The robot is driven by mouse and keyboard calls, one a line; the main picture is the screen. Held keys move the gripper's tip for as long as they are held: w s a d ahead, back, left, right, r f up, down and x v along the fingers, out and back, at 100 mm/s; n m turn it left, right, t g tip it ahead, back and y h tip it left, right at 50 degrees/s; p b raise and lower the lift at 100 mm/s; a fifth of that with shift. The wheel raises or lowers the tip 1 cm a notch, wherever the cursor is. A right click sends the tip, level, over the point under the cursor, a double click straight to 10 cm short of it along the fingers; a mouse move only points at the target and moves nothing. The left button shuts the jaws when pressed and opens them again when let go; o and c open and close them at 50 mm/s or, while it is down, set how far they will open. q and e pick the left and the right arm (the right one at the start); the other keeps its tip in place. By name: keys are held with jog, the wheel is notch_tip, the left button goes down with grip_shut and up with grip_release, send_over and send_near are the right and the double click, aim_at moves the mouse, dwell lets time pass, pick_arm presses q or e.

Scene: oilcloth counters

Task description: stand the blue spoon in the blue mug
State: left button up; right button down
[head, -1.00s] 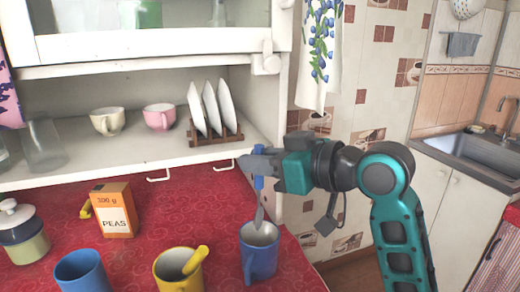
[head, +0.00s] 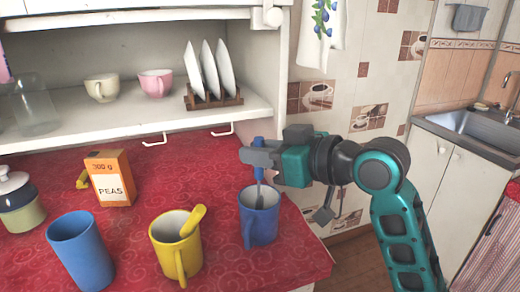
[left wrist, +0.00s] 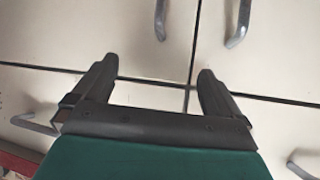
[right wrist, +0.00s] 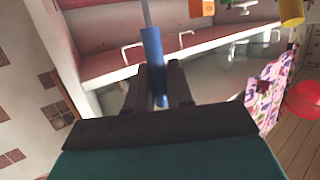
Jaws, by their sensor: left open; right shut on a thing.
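The blue mug (head: 260,224) stands upright near the right edge of the red counter, its handle toward the front left. My right gripper (head: 259,160) is above the mug, shut on the handle of the blue spoon (head: 258,175). The spoon is nearly upright, its metal lower end inside the mug's mouth; whether it touches the bottom is hidden. In the right wrist view the spoon's blue handle (right wrist: 152,52) sits between the fingers (right wrist: 160,92). My left gripper (left wrist: 157,70) is open and empty in front of pale cabinet doors, seen only in the left wrist view.
A yellow mug (head: 172,250) holding a yellow spoon (head: 194,220) stands left of the blue mug. Further left are a blue cup (head: 82,255), a peas box (head: 110,178) and a lidded jar (head: 18,205). A shelf behind holds a plate rack (head: 214,100).

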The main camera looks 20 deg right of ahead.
jog(key=c, duration=0.9)
grip_release()
pick_arm(q)
jog(key=shift+s+r, duration=0.1)
